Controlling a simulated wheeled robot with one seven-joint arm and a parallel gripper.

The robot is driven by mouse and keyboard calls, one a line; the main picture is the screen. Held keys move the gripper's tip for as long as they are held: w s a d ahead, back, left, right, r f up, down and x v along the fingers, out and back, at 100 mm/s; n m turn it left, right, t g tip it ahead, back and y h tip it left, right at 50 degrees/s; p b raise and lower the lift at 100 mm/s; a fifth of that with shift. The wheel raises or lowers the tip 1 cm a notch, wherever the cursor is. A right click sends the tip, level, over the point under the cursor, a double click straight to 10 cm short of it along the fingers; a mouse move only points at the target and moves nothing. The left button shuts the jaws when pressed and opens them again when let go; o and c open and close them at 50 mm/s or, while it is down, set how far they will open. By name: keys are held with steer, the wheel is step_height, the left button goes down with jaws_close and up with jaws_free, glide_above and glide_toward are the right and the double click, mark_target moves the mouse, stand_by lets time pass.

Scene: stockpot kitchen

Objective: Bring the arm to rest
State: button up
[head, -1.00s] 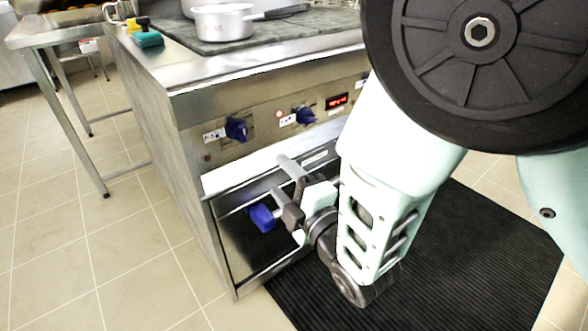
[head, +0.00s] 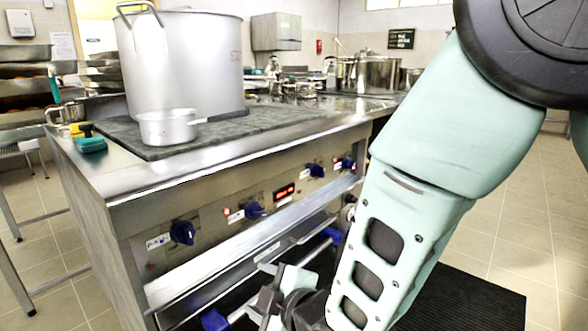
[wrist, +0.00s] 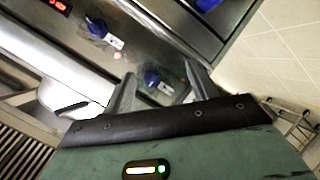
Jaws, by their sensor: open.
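My gripper (head: 268,296) is low in front of the stove's front panel in the head view, at the lower middle of the picture. In the wrist view the two fingers of my gripper (wrist: 160,88) stand apart with nothing between them. Beyond them is the stove's steel front with blue knobs (wrist: 152,78). My arm comes down from the upper right in the head view. It is bent, with the forearm in front of the right part of the stove.
The stove front (head: 215,222) with blue knobs (head: 183,233) and a handrail is close to my gripper. A large stockpot (head: 185,65) and a small saucepan (head: 168,127) stand on top. A black mat (head: 470,300) lies at right. Tiled floor (head: 530,225) is clear at far right.

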steer(key=s+d+r+m+g+h, duration=0.2)
steer(key=s+d+m+g+h, duration=0.25)
steer(key=s+d, duration=0.55)
steer(key=s+d+r+m+g+h, duration=0.35)
steer(key=s+d+m+g, duration=0.25)
steer(key=s+d, duration=0.35)
step_height(320, 180, up, 28)
steer(key=p, duration=2.8)
steer(key=shift+d+f, duration=0.25)
steer(key=shift+d, duration=0.05)
steer(key=shift+w, duration=0.1)
